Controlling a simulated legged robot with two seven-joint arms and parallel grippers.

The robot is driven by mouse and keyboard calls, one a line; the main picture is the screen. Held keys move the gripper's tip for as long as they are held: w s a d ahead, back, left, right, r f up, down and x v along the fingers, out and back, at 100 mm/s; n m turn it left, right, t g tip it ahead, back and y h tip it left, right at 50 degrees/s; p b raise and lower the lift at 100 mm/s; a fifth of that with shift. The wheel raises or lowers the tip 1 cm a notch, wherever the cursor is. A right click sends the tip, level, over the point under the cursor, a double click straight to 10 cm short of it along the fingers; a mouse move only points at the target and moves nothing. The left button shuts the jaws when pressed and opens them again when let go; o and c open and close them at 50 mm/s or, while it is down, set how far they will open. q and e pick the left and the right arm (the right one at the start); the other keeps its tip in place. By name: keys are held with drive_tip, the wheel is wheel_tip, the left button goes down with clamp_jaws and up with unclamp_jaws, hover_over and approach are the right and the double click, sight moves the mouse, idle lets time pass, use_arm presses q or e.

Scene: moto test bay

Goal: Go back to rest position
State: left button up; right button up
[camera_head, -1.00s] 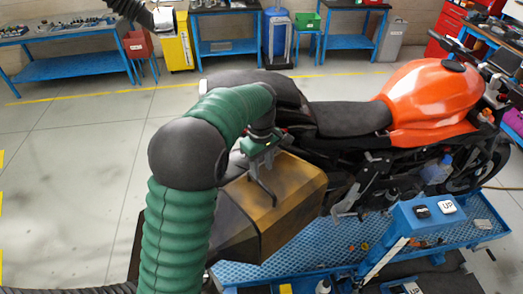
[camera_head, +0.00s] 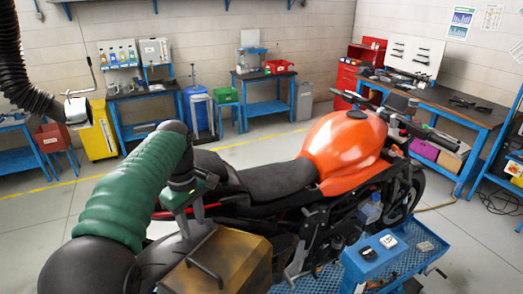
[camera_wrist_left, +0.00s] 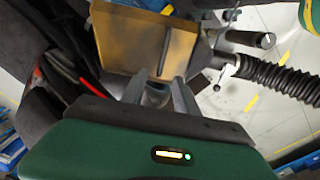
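My left gripper (camera_head: 190,212) is at the end of the green-sleeved arm that comes in from the left. It is by the rear of the orange and black motorcycle (camera_head: 345,145), close to the brown side case (camera_head: 240,260). In the left wrist view, the two fingers (camera_wrist_left: 160,92) stand apart with nothing held between them. The brown case (camera_wrist_left: 120,45) with its dark handle (camera_wrist_left: 166,48) lies beyond the fingertips. I cannot tell the exact gap between fingers and case. My right gripper is in neither view.
A black hose (camera_head: 12,60) hangs at the upper left. Workbenches (camera_head: 268,92), a yellow cabinet (camera_head: 98,135) and a red cabinet (camera_head: 347,88) line the wall. Open floor lies between them and the motorcycle.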

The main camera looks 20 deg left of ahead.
use_arm(q)
drive_tip(key=s+d+f+m+t, duration=0.1)
drive_tip(key=s+d+f+m, duration=0.55)
drive_tip(key=s+f, duration=0.2)
drive_tip(key=s+d+f+m+t, duration=0.1)
drive_tip(key=s+d+f+m, duration=0.5)
drive_tip(key=f, duration=0.4)
wheel_tip(320, 180, down, 13)
drive_tip(key=s+a+m+b, duration=0.1)
drive_tip(key=s+m+b, duration=0.1)
drive_tip(key=b, duration=1)
drive_tip(key=shift+a, duration=0.15)
drive_tip(key=shift+f, duration=0.1)
